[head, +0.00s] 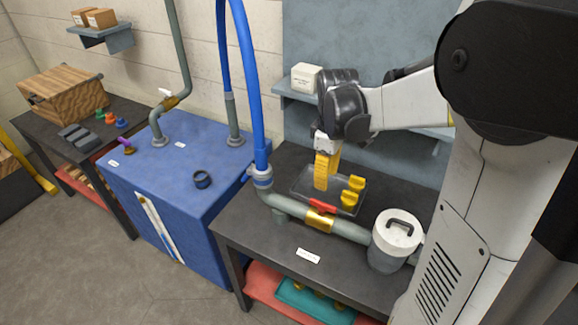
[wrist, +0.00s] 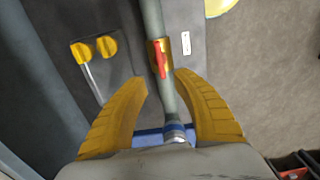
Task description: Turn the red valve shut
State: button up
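The red valve handle (head: 322,205) sits on a brass valve body (head: 319,220) in the grey pipe along the front of the dark bench. The handle lies roughly along the pipe. In the wrist view the red handle (wrist: 161,62) is just beyond the fingertips, near the middle between them. My gripper (head: 328,180) has yellow fingers and hangs above the bench, behind and above the valve. In the wrist view my gripper (wrist: 162,82) is open with nothing between its fingers. It appears apart from the handle.
A clear tray (head: 298,180) with yellow parts (head: 353,190) lies behind the pipe. A grey lidded canister (head: 388,255) stands at the pipe's right end. A blue hose (head: 248,90) rises at its left. A white label (head: 308,256) lies on clear bench in front.

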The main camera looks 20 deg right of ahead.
aim_at(324, 203)
jog(key=shift+w+f, duration=0.1)
jog(key=shift+f, duration=0.2)
jog(key=f+b, duration=0.1)
jog(key=f, duration=0.2)
jog(key=f+b, duration=0.1)
jog(key=f, duration=0.2)
jog(key=f+b, duration=0.1)
jog(key=f, duration=0.3)
jog(key=shift+s+d+b, duration=0.1)
jog(key=shift+s+b, duration=0.15)
jog(key=shift+b, duration=0.1)
grip_shut()
